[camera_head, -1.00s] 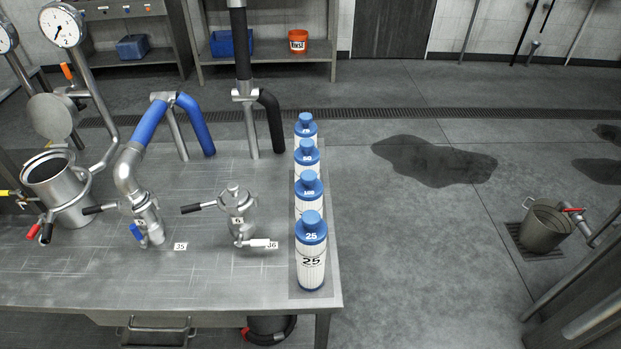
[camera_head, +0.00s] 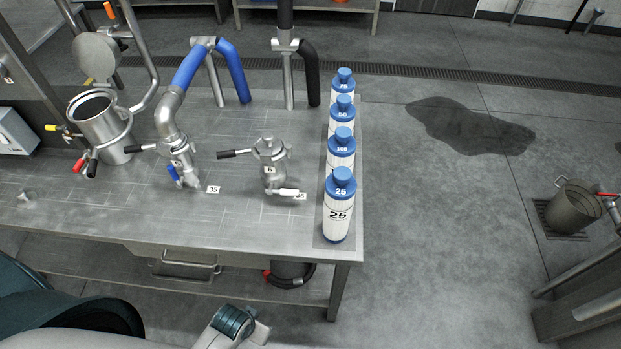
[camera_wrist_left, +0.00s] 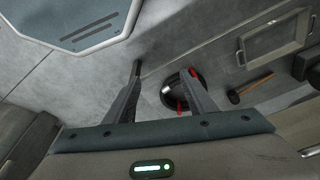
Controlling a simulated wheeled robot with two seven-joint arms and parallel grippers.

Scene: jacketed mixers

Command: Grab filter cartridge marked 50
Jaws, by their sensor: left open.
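The filter cartridge marked 50 (camera_head: 342,115) is white with a blue cap. It stands upright in a row along the table's right edge, second from the back, its lower part hidden by the cartridge in front. The row also holds cartridges marked 75 (camera_head: 343,86) at the back, 100 (camera_head: 341,149), and 25 (camera_head: 339,212) at the front. My left gripper (camera_wrist_left: 163,75) is open in the left wrist view, with nothing between its fingers and no cartridge in sight. Part of my arm shows at the bottom of the head view, away from the cartridges. My right gripper is out of view.
The steel table (camera_head: 250,222) carries a lidded vessel (camera_head: 272,165), an open pot (camera_head: 100,125) and blue-sleeved piping (camera_head: 188,65). A black-sleeved pipe (camera_head: 312,75) stands just left of the back cartridges.

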